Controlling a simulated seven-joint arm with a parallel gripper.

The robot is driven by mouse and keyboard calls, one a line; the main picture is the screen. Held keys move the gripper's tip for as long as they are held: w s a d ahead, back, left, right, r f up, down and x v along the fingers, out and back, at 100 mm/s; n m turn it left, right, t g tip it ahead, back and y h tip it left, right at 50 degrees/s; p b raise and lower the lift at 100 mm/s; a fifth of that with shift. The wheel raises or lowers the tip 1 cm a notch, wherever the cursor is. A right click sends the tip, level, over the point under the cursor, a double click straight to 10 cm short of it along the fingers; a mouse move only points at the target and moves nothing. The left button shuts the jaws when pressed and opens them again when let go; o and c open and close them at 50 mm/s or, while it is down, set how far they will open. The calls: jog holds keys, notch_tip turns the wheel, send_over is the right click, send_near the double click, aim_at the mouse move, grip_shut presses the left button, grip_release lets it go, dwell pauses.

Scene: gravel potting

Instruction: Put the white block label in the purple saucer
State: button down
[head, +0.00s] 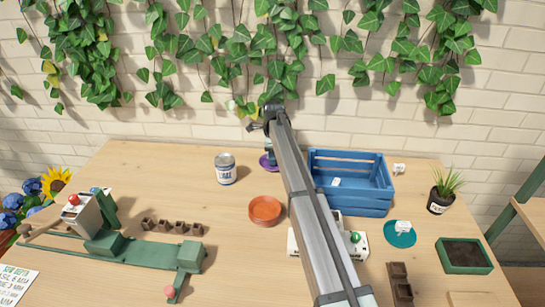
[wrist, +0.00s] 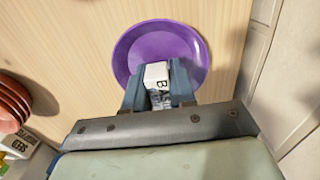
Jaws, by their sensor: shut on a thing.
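The purple saucer (wrist: 190,38) lies on the wooden table, below my gripper in the wrist view. In the head view the saucer (head: 264,163) shows beside my arm, which partly covers it. My gripper (wrist: 158,82) is shut on the white block label (wrist: 156,70), which bears a dark letter like a B. The label is over the near part of the saucer; I cannot tell whether it touches it. In the head view the label is hidden by my arm.
A blue crate (head: 350,205) stands just right of my arm. A tin can (head: 225,170) and terracotta saucers (head: 265,210) are to the left. A teal saucer (head: 399,236) with a white block lies at the right. The white wall (wrist: 290,60) is close on the right in the wrist view.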

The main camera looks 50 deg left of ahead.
jog(key=c, duration=0.9)
grip_release()
jog(key=shift+c, duration=0.2)
notch_tip(320, 180, up, 12)
